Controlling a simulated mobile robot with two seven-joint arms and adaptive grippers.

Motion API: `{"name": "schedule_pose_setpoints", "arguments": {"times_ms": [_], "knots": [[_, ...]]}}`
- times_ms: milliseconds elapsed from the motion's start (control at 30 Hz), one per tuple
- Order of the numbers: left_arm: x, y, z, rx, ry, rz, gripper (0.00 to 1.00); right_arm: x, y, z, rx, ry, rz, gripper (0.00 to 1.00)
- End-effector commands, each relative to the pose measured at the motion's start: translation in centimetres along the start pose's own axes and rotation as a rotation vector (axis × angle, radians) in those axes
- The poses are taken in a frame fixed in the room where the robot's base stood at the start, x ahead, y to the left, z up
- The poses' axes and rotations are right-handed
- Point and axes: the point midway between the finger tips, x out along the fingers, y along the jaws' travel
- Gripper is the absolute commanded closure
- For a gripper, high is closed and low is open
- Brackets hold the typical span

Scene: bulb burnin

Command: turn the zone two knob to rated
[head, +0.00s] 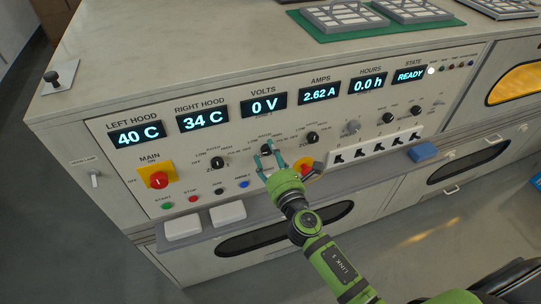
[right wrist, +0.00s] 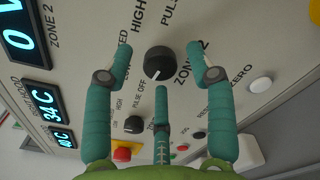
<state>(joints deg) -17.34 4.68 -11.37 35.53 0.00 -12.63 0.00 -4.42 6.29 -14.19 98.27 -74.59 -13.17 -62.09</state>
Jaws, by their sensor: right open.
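In the head view the right gripper (head: 267,158) is at the panel front. My left gripper is not in view.
The zone one knob (head: 217,162) is left of the fingers and the zone three knob (head: 312,137) to the right. A red button on yellow (head: 306,166) is close beside the gripper. Displays line the panel top; the state display (head: 409,76) reads READY. A ledge (head: 270,209) runs below.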

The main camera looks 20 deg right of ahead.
Motion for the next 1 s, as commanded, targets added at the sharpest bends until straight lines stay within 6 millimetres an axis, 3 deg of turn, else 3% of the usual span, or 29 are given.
{"name": "schedule_pose_setpoints", "arguments": {"times_ms": [67, 167, 200, 233, 667, 1000], "knots": [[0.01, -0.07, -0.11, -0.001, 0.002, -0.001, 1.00, -0.01, 0.00, 0.00, 0.000, 0.000, 0.000, 0.44], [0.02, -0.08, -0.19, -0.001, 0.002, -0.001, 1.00, -0.02, 0.00, 0.00, 0.000, 0.000, 0.000, 0.80], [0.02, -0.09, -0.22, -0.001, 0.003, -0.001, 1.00, -0.02, -0.01, 0.00, 0.000, 0.000, 0.000, 0.96], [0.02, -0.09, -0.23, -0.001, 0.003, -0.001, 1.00, -0.02, -0.01, 0.01, 0.000, 0.000, 0.000, 1.00], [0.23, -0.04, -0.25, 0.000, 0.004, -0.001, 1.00, -0.02, -0.04, 0.02, 0.052, -0.002, 0.000, 1.00], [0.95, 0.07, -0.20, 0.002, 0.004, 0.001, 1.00, 0.00, -0.07, 0.03, 0.292, -0.003, 0.001, 1.00]]}}
